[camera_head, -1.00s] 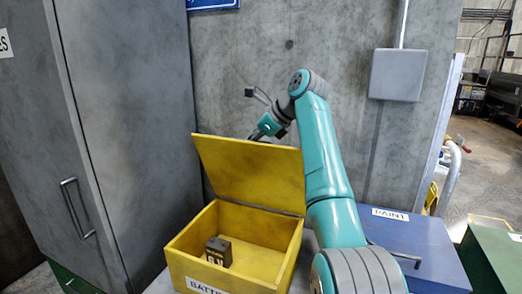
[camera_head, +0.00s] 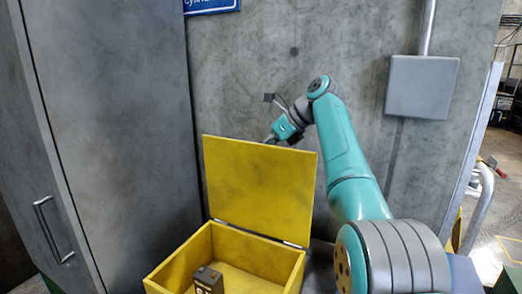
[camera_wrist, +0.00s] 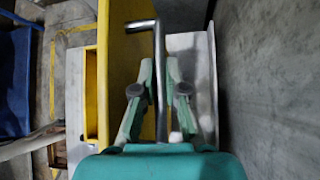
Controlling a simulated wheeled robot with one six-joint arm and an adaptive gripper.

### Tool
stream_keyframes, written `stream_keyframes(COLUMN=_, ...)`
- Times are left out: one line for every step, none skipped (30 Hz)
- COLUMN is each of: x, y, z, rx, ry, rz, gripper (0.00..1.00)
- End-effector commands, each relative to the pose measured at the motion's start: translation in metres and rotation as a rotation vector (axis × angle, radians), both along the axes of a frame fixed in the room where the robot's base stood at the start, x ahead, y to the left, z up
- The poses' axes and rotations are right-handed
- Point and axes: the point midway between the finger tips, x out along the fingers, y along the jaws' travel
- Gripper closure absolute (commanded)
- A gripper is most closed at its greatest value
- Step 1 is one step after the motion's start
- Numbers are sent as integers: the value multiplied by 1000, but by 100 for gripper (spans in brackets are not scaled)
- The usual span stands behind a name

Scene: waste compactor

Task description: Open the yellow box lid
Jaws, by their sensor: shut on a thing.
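The yellow box (camera_head: 190,258) stands open, with its yellow lid (camera_head: 260,188) raised near upright on the back hinges. In the wrist view the lid (camera_wrist: 122,65) is a yellow panel left of a bent metal handle (camera_wrist: 159,55). My gripper (camera_wrist: 158,92) is shut on this handle, with one teal finger on each side of it. In the head view the gripper is at the lid's top edge, and its fingertips are hidden behind the lid. A small dark battery block (camera_head: 208,279) sits inside the box.
A grey cabinet (camera_head: 110,130) stands close on the left. A concrete wall (camera_head: 255,60) with a grey wall box (camera_head: 422,87) is behind the arm. In the wrist view a blue box (camera_wrist: 15,80) is at the far left.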

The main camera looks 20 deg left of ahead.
Motion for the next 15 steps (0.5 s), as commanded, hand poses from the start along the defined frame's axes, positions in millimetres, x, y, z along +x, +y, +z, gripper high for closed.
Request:
stream_keyframes(x=0, y=0, z=-2, rx=-3, ry=3, rz=1, gripper=100)
stream_keyframes(x=0, y=0, z=-2, rx=-3, ry=3, rz=1, gripper=100)
stream_keyframes(x=0, y=0, z=-2, rx=-3, ry=3, rz=1, gripper=100)
stream_keyframes(x=0, y=0, z=-2, rx=-3, ry=3, rz=1, gripper=100)
stream_keyframes(x=0, y=0, z=-2, rx=-3, ry=3, rz=1, gripper=100)
stream_keyframes(x=0, y=0, z=-2, rx=-3, ry=2, rz=1, gripper=84)
stream_keyframes(x=0, y=0, z=-2, rx=-3, ry=2, rz=1, gripper=77)
stream_keyframes(x=0, y=0, z=-2, rx=-3, ry=2, rz=1, gripper=77)
stream_keyframes(x=0, y=0, z=-2, rx=-3, ry=2, rz=1, gripper=77)
stream_keyframes(x=0, y=0, z=-2, rx=-3, ry=2, rz=1, gripper=77)
stream_keyframes(x=0, y=0, z=-2, rx=-2, ry=1, rz=0, gripper=77)
stream_keyframes(x=0, y=0, z=-2, rx=-2, ry=1, rz=1, gripper=77)
stream_keyframes(x=0, y=0, z=-1, rx=-2, ry=1, rz=1, gripper=77)
stream_keyframes(x=0, y=0, z=-1, rx=-2, ry=1, rz=1, gripper=77)
stream_keyframes(x=0, y=0, z=-1, rx=-2, ry=0, rz=0, gripper=77)
